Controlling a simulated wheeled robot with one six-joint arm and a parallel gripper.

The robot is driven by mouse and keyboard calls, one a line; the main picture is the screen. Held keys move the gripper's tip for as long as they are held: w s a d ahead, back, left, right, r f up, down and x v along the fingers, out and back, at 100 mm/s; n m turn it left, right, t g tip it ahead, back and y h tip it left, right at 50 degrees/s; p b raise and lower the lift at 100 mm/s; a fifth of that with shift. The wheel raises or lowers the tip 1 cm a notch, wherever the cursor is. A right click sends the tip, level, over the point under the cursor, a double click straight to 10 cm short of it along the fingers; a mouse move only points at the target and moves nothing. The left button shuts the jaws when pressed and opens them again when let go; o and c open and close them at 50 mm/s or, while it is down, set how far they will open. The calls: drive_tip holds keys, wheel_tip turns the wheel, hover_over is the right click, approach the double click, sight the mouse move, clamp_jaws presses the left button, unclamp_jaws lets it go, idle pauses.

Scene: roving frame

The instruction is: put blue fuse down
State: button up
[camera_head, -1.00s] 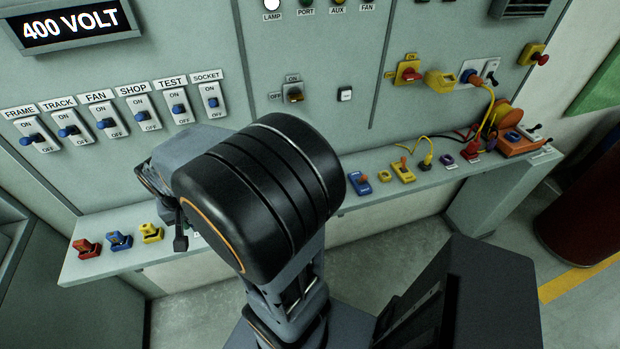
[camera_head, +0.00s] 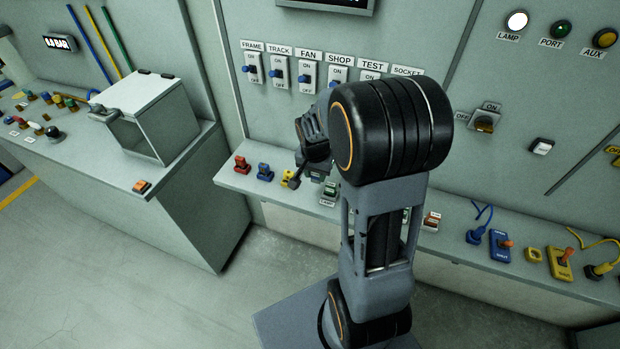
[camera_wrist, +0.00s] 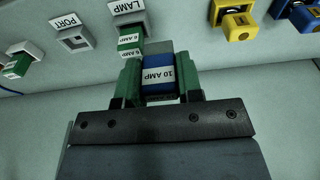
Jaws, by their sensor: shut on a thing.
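The blue fuse (camera_wrist: 158,80), with a white 10 AMP label, is between the two fingers of my gripper (camera_wrist: 160,75) in the wrist view. My gripper is shut on it. Just beyond it is the LAMP holder (camera_wrist: 129,20), with a green 5 AMP fuse (camera_wrist: 130,42) at it. The wrist view does not clearly show whether the blue fuse touches the shelf or anything behind it. In the head view my arm hides the fuse and most of the gripper.
On the shelf (camera_head: 232,180), red (camera_head: 242,164), blue (camera_head: 264,172) and yellow pieces stand left of my arm. A PORT holder (camera_wrist: 72,35) is near the LAMP one. A glass-fronted box (camera_head: 150,115) stands on the left bench. Floor is clear between bench and shelf.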

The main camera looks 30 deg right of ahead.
drive_tip(key=w+f, duration=0.1)
drive_tip(key=f, duration=0.1)
drive_tip(key=w+f, duration=0.2)
drive_tip(key=shift+w+a+f+p, duration=0.1)
drive_tip(key=shift+w+f+p, duration=0.15)
drive_tip(key=shift+w+p, duration=0.05)
wheel_tip(320, 180, down, 3)
drive_tip(key=shift+r+p, duration=0.15)
drive_tip(key=shift+p, duration=0.35)
drive_tip(key=shift+f, duration=0.2)
drive_tip(key=shift+f, duration=0.1)
drive_tip(key=shift+f+b, duration=0.15)
drive_tip(key=shift+b, duration=0.15)
drive_tip(key=o, duration=0.9)
drive_tip(key=shift+r, duration=0.2)
